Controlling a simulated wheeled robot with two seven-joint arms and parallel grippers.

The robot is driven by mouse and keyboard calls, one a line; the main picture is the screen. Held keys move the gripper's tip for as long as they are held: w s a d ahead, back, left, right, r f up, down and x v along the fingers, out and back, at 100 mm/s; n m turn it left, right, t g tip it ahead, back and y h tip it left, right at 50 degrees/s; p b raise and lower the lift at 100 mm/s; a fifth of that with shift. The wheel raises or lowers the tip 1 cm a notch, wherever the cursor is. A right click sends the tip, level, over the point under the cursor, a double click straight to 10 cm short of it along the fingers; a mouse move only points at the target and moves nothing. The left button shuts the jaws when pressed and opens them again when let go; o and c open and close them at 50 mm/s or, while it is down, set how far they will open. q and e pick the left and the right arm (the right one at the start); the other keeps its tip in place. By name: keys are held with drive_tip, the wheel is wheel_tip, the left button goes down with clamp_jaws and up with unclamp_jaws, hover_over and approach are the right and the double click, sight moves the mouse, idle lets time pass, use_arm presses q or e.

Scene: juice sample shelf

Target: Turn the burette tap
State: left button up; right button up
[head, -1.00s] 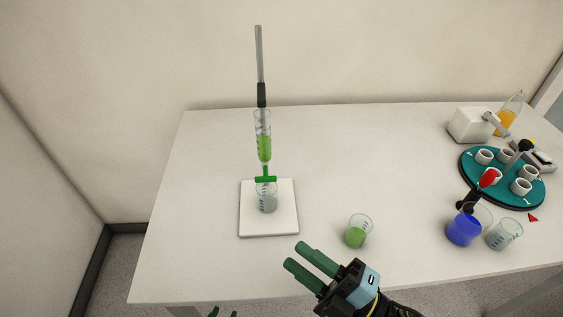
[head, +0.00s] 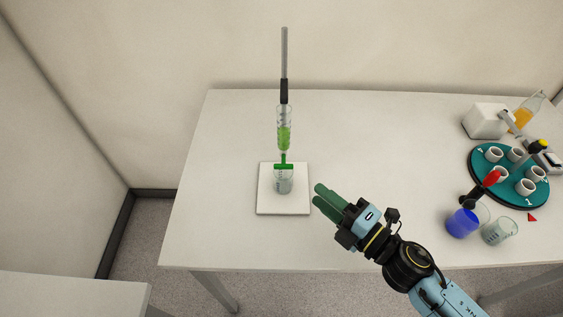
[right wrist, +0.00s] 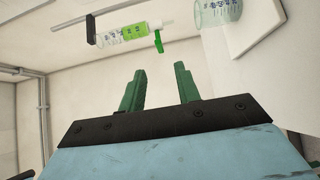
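The burette (head: 284,138) hangs upright on a grey rod with a black clamp (head: 284,91) and holds green liquid. Its green tap (head: 284,166) sits at the lower end, its handle crosswise in the head view. A beaker (head: 284,184) stands under it on a white base plate (head: 283,208). My right gripper (head: 317,194) is right of the plate, apart from the tap. In the right wrist view its fingers (right wrist: 160,75) are spread and empty. The tap (right wrist: 158,42) shows beyond them, with the burette (right wrist: 125,35) and beaker (right wrist: 215,12). My left gripper is out of view.
At the right of the table (head: 385,130) are a teal round tray (head: 478,178) with several white cups, a blue-liquid beaker (head: 462,222), an empty-looking beaker (head: 499,231) and an orange-liquid flask (head: 527,109). The table left of the plate is clear.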

sight(285, 168)
drive_tip(key=p+x, duration=0.1)
drive_tip(key=x, duration=1.1)
drive_tip(key=shift+p, duration=0.35)
clamp_jaws()
